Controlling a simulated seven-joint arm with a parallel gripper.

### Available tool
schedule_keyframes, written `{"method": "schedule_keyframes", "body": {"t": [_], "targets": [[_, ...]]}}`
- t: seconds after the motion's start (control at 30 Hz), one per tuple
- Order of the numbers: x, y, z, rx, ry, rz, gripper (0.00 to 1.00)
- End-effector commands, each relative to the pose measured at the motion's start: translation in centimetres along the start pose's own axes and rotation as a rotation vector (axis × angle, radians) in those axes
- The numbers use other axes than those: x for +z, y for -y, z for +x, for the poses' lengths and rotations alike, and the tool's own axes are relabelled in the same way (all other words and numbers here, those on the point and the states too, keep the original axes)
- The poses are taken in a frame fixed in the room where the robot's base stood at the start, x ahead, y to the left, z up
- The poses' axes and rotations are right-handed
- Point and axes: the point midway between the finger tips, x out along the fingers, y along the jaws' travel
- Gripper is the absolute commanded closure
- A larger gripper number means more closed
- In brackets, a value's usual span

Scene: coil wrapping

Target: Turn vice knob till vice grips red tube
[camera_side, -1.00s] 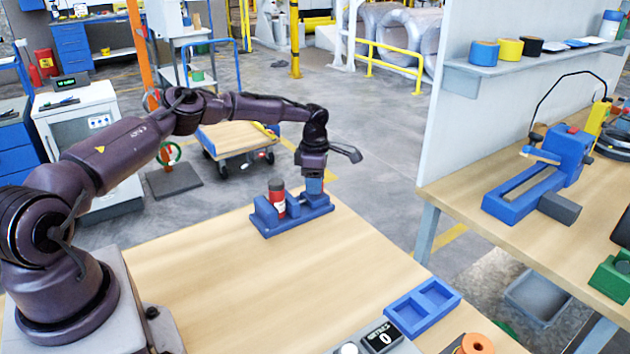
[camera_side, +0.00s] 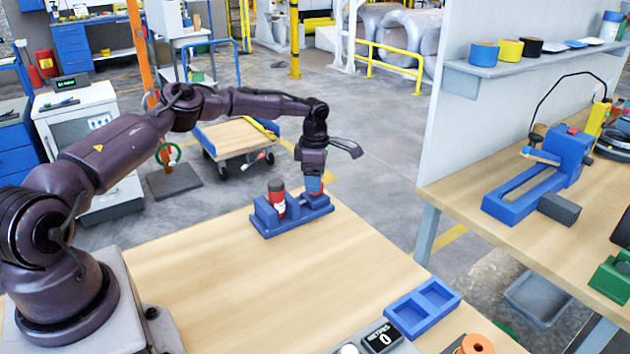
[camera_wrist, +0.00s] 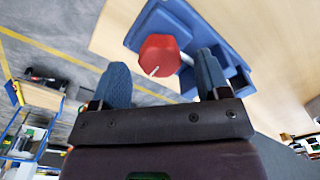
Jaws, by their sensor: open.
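The blue vice (camera_side: 292,222) stands on the far part of the wooden table. The red tube (camera_side: 277,200), with a dark top and a pale band, stands upright at its left part; I cannot tell whether the jaws touch it. My gripper (camera_side: 314,188) points down over the right end of the vice. In the wrist view, the red faceted knob (camera_wrist: 159,55) with a white mark lies between the two blue fingers of my gripper (camera_wrist: 161,66). The fingers are apart, with a gap beside the knob. The red tube cannot be made out in the wrist view.
A blue two-part tray (camera_side: 422,308), a small display box (camera_side: 382,337) and an orange spool (camera_side: 475,344) sit at the near right of the table. The table's middle is clear. A side bench (camera_side: 455,195) stands apart on the right.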

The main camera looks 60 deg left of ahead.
Motion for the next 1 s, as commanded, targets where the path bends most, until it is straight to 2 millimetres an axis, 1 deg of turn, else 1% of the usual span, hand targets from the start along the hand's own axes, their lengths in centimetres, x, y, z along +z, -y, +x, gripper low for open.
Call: {"method": "schedule_keyframes", "body": {"t": [0.03, 0.3, 0.4, 0.5, 0.6, 0.7, 1.0], "targets": [[0.0, -0.1, -1.1, 0.004, 0.002, 0.0, 0.31], [0.0, -0.1, -7.2, 0.004, 0.002, -0.001, 0.31], [0.0, -0.1, -9.0, 0.004, 0.001, -0.002, 0.31], [0.0, 0.0, -10.4, 0.003, 0.001, -0.001, 0.31], [0.0, 0.0, -11.2, 0.001, 0.001, 0.0, 0.31], [0.0, 0.0, -11.6, 0.001, 0.001, 0.0, 0.31], [0.0, 0.0, -11.6, 0.001, 0.001, -0.001, 0.31]]}}
